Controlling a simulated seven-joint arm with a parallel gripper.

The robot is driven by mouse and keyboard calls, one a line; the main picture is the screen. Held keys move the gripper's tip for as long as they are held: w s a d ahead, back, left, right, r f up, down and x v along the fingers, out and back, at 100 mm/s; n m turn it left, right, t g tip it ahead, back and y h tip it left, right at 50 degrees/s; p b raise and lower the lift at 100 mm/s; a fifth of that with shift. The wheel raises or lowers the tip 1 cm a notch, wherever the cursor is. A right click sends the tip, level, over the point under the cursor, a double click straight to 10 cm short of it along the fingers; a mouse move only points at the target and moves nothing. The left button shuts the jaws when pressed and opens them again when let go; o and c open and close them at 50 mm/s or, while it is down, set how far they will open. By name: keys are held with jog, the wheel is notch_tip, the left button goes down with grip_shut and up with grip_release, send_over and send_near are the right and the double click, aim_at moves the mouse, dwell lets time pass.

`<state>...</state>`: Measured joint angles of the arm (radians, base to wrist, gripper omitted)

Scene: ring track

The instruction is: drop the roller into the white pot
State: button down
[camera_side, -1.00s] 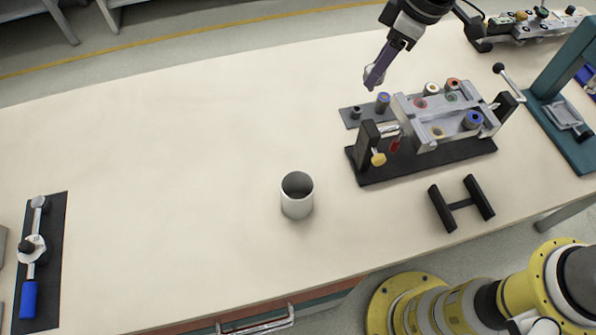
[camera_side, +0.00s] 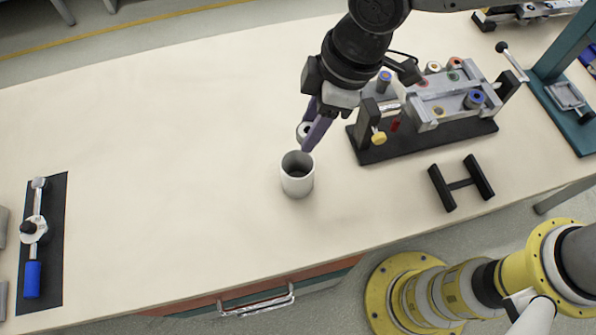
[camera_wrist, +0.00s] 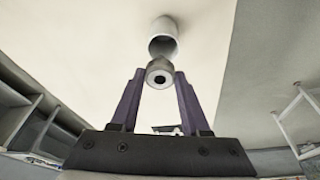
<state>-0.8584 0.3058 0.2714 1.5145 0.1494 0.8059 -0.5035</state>
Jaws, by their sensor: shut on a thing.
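The white pot (camera_side: 297,181) stands upright on the table in the side view, its mouth open to the top. It also shows in the wrist view (camera_wrist: 164,32), just beyond my fingertips. My gripper (camera_side: 308,137) is shut on the roller (camera_side: 303,130), a short grey-white cylinder with a dark hole in its end. In the wrist view the roller (camera_wrist: 159,74) sits between my two purple fingertips. The roller is above and just behind the pot in the side view, and overlaps the pot's near edge in the wrist view. The gap in height cannot be told exactly.
The ring track fixture (camera_side: 440,105) with several coloured rollers stands right of the pot on a black base. A black H-shaped stand (camera_side: 461,184) lies in front of it. A blue-handled tool (camera_side: 33,240) lies far left. The table's middle left is clear.

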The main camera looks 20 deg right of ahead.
jog(key=shift+f, duration=1.25)
jog(key=shift+c, duration=1.5)
grip_release()
jog(key=v, duration=1.4)
jog(key=shift+w+f, duration=0.1)
